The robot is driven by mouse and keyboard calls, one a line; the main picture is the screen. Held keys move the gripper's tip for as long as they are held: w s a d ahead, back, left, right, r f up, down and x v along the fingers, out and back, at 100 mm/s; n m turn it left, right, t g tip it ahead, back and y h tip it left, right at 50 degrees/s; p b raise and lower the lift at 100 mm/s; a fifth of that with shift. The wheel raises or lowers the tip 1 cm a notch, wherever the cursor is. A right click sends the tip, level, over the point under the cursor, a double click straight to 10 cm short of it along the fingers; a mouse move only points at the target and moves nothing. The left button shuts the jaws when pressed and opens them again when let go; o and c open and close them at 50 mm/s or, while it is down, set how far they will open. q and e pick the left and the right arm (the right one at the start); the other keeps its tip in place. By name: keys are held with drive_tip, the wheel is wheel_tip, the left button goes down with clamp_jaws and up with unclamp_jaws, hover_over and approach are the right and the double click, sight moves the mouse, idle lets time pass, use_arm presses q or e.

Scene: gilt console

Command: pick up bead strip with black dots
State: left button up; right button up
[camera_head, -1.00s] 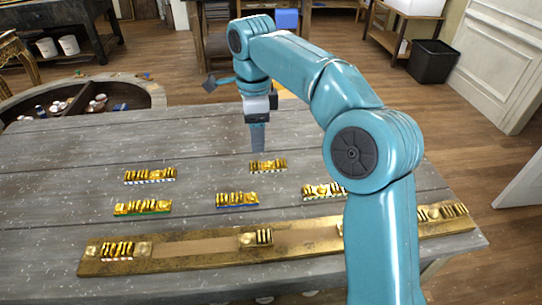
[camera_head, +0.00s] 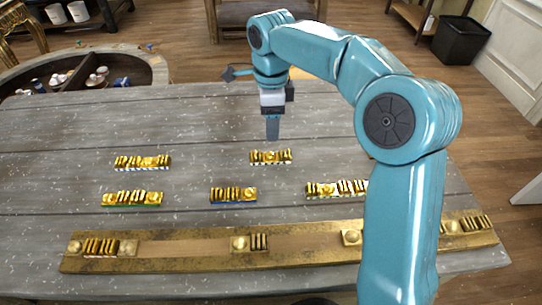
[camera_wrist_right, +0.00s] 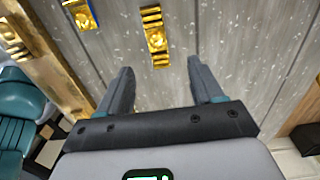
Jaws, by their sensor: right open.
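Several gold bead strips lie on the grey table. A back-middle strip (camera_head: 271,157) has a pale edge with dark marks; a front-right strip (camera_head: 336,189) also has a white edge with dark marks. The marks are too small to tell which are black dots. My right gripper (camera_head: 272,138) points down just behind the back-middle strip, above the table. In the right wrist view my right gripper (camera_wrist_right: 162,88) is open and empty, its fingers apart, with a gold strip (camera_wrist_right: 155,33) ahead of them, not between them. My left gripper is not in view.
A back-left strip (camera_head: 142,162), a green-edged strip (camera_head: 132,198) and a blue-edged strip (camera_head: 233,195) lie nearby. A long gilt bar (camera_head: 190,247) runs along the front with gold pieces on it. The grey table (camera_head: 190,115) is clear behind the strips.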

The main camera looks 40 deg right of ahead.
hover_over(271, 153)
drive_tip(key=f, duration=0.4)
drive_tip(key=shift+s+d, duration=0.1)
drive_tip(key=shift+d, duration=0.15)
drive_tip(key=shift+a+f, duration=0.1)
drive_tip(key=shift+f, duration=0.2)
drive_tip(key=f, duration=0.4)
drive_tip(key=shift+a+f, duration=0.2)
drive_tip(key=shift+f, duration=0.4)
drive_tip(key=shift+r, duration=0.1)
drive_tip(key=c, duration=1.2)
